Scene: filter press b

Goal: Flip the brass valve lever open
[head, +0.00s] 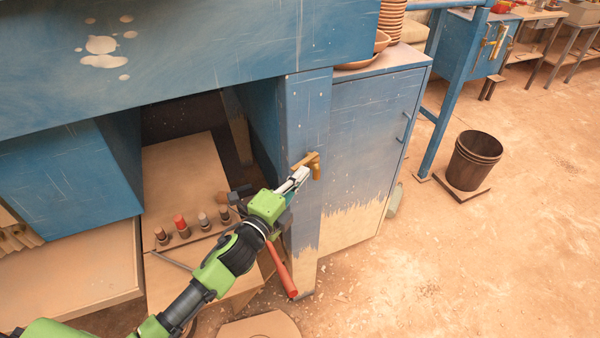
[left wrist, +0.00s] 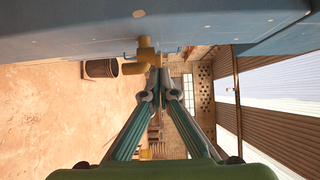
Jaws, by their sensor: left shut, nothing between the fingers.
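The brass valve (head: 315,165) sits on the blue post, with its lever arm reaching left and a short stub pointing down. My left gripper (head: 303,174) is at the valve, its fingertips just below and left of the lever, and it is shut and empty. In the left wrist view, the brass valve (left wrist: 146,54) is just beyond the fingertips (left wrist: 160,72), against the blue surface. I cannot tell whether the fingers touch the lever. My right gripper is not in view.
The blue post (head: 307,110) and cabinet (head: 365,130) stand directly behind the valve. A red-handled bar (head: 281,270) leans below my arm. Several small fittings (head: 181,226) stand on a ledge to the left. A dark bucket (head: 474,160) stands on the open floor at right.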

